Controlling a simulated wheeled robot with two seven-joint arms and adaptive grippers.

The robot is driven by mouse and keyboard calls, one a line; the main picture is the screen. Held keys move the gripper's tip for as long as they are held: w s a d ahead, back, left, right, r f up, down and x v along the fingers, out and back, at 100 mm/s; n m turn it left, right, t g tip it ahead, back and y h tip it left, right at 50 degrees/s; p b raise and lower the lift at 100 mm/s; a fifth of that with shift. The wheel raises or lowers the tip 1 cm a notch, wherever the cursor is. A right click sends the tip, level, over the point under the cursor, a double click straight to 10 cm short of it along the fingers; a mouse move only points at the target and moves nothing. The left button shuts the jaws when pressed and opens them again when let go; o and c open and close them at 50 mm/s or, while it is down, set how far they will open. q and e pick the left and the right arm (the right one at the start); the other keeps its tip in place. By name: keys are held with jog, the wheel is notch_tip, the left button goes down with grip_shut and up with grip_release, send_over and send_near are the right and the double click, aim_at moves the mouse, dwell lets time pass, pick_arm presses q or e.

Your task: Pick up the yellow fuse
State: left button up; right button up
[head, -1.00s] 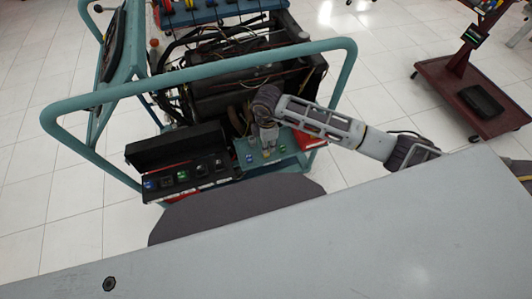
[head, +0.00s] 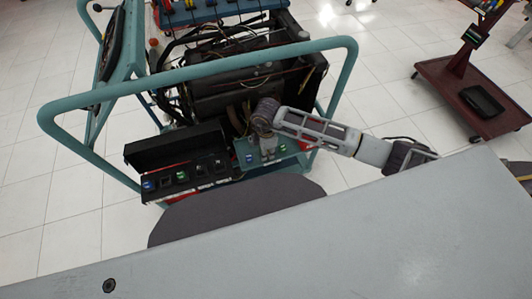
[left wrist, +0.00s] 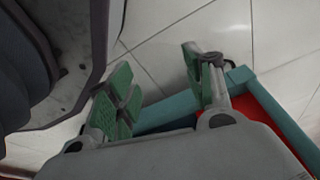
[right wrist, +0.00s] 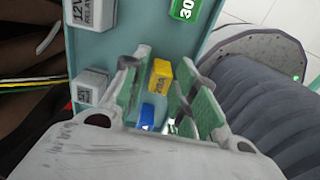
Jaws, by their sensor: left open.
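The yellow fuse (right wrist: 160,76), marked 20A, lies between the two fingers of my right gripper (right wrist: 163,82) in the right wrist view. The fingers are close on either side of it; whether they press on it I cannot tell. The fuse is over the teal panel (right wrist: 126,47), and its lower end is hidden. In the head view my right gripper (head: 268,153) is at the teal panel (head: 295,149). My left gripper (left wrist: 160,70) is open and empty above the floor in the left wrist view, beside a teal frame rail (left wrist: 165,113).
A blue fuse (right wrist: 147,115) is close by between the fingers. A green fuse (right wrist: 184,9) and grey relays (right wrist: 92,87) are on the panel. In the head view, a black fuse box (head: 178,150) stands left of the panel and the trainer's teal rail (head: 210,68) arches around the engine.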

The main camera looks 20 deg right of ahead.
jog(key=c, duration=0.6)
pick_arm(q)
jog(key=shift+w+d, duration=0.1)
pick_arm(e)
jog(key=shift+o, duration=0.2)
jog(key=shift+r, duration=0.85)
notch_tip(320, 180, up, 7)
jog(key=shift+f+p, duration=0.1)
jog(key=shift+p, duration=0.55)
jog(key=shift+r, duration=0.75)
pick_arm(q)
jog(key=s+a+f, duration=0.2)
jog(key=shift+s+a+f, duration=0.25)
jog(key=shift+f, duration=0.1)
